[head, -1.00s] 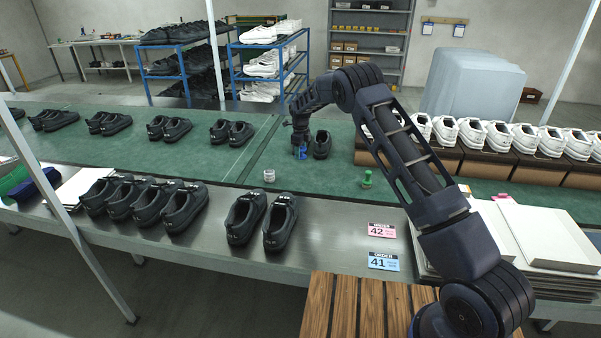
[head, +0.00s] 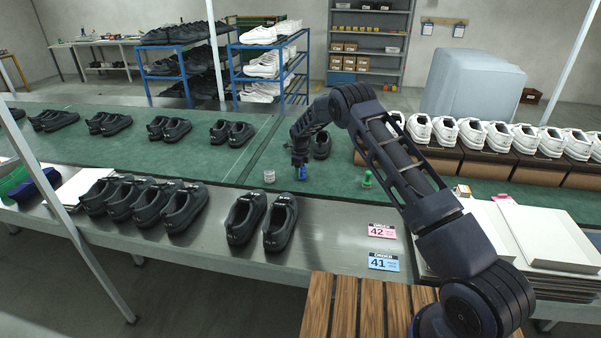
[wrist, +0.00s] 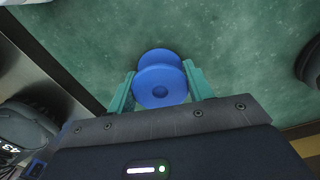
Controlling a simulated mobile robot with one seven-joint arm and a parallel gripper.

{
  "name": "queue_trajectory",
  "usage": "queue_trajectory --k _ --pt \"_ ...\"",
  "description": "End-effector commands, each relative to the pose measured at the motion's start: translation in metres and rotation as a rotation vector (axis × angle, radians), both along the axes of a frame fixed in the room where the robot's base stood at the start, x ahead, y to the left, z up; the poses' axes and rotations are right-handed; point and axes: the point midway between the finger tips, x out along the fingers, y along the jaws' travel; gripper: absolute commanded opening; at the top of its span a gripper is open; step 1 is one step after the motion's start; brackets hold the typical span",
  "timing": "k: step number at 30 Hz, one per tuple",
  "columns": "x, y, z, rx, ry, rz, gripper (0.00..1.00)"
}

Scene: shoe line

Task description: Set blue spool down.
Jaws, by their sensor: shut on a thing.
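The blue spool (wrist: 159,80) is between the two teal fingers of my gripper (wrist: 160,88) in the wrist view, and the fingers are shut on it. In the head view the blue spool (head: 302,173) shows under my gripper (head: 300,165), close over the green mat (head: 330,192). I cannot tell whether the spool touches the mat. Its flanges are seen from above in the wrist view, with the green surface behind.
A white spool (head: 269,176) stands to the left and a green spool (head: 367,179) to the right. A black shoe (head: 321,145) is just behind my gripper. A pair of black shoes (head: 262,222) stands on the metal front edge. Green mat lies clear between the spools.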

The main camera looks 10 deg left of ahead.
Motion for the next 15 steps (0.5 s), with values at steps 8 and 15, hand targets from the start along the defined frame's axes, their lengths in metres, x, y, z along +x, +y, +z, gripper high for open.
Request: queue_trajectory --k 8,15 --pt "0.0 -0.0004 -0.0031 -0.001 0.0 0.0 0.29" --pt "0.0 -0.0004 -0.0026 -0.001 0.0 0.0 0.73"
